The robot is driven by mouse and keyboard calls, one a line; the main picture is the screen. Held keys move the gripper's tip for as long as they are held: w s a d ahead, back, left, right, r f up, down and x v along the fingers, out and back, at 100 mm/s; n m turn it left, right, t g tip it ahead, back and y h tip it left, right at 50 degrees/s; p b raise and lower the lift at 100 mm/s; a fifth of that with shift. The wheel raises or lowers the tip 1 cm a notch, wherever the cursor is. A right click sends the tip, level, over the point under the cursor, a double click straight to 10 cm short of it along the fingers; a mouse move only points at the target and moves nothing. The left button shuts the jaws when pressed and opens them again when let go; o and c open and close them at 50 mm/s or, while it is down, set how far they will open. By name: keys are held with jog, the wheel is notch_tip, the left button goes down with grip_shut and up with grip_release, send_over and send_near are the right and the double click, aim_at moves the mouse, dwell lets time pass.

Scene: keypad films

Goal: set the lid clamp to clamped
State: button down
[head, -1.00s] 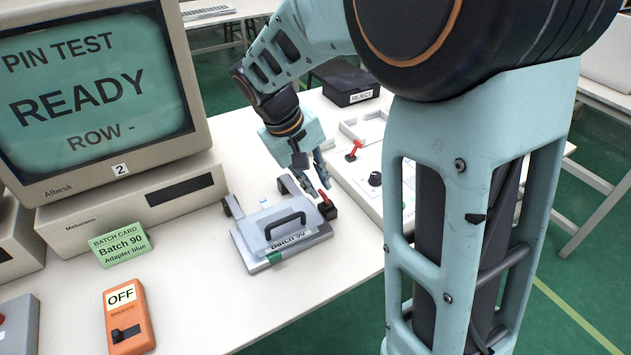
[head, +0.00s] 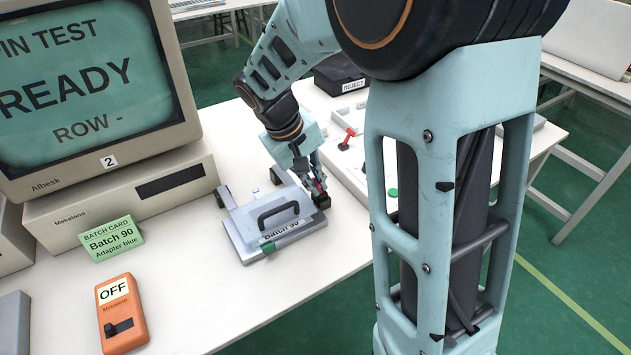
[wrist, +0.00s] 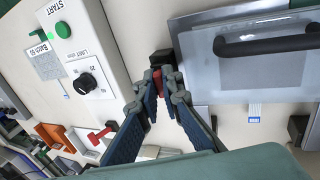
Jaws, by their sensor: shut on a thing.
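The test fixture (head: 262,243) is a grey box with a flat lid and a black handle (head: 279,214), standing on the white table. The lid lies down. The lid clamp (head: 323,201) is a small black block with a red lever at the fixture's right edge. In the wrist view the red lever (wrist: 157,80) shows between my fingertips, with its black block just beyond. My gripper (head: 317,187) is shut on the lever; it also shows in the wrist view (wrist: 158,91). The fingers hide part of the lever, so its exact angle is hard to tell.
A white control box (wrist: 84,50) with a green START button and a LIMIT knob stands close beside the clamp. Another red lever (head: 347,138) is behind it. A black REJECT bin (head: 340,75) stands at the back.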

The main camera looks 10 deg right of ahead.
jog(key=shift+a+f+h+b, duration=0.25)
jog(key=shift+f+h+b, duration=0.05)
jog(key=shift+b, duration=0.45)
jog(key=shift+s+a+t+h+b, duration=0.1)
jog(key=shift+a+t+h+b, duration=0.15)
jog(key=shift+h+b, duration=0.4)
jog(key=shift+r, duration=0.1)
jog(key=shift+d, duration=0.1)
jog(key=c, duration=2.4)
grip_release()
jog(key=shift+r, duration=0.15)
